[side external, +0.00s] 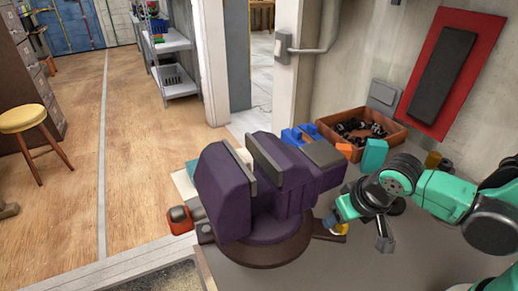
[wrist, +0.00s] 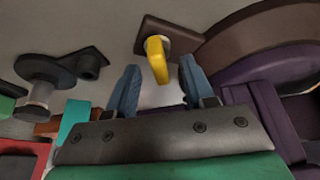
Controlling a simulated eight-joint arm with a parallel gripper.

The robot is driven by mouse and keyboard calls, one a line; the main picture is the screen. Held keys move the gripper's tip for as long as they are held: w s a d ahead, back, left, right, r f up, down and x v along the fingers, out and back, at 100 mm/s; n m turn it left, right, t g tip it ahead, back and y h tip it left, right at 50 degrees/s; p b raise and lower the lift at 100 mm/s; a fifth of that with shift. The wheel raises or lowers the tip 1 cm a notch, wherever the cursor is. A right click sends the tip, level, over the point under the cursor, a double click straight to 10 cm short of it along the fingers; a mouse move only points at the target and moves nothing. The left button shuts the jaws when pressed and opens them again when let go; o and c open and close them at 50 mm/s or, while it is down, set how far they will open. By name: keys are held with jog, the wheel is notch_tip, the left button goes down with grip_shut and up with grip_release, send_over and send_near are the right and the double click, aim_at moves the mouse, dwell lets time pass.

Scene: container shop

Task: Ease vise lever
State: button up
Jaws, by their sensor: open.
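A purple vise (side external: 285,190) with grey jaw plates stands on a round brown base on the grey bench; part of it shows at the right in the wrist view (wrist: 245,105). A small yellow lever (wrist: 156,60) sits on a brown lug with a pale collar beside the vise base. It also shows in the side view (side external: 342,229), partly hidden by my gripper. My gripper (wrist: 159,74) is open, with one blue finger on each side of the yellow lever. Gaps show between the lever and both fingers.
A brown bin (side external: 390,143) of dark parts stands behind the vise, with blue (side external: 292,137) and teal (side external: 374,155) blocks near it. A dark round fitting (wrist: 38,70) lies left of my fingers. The front right bench is clear.

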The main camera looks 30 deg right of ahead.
jog(key=shift+v, duration=2.6)
jog(key=shift+s, duration=0.1)
jog(key=w+d+r+n+t, duration=0.1)
jog(key=w+d+r+t, duration=0.1)
jog(key=d+r, duration=0.3)
jog(key=shift+w+r+t+y, duration=0.3)
jog(key=shift+w+r+t, duration=0.15)
jog(key=shift+w, duration=0.2)
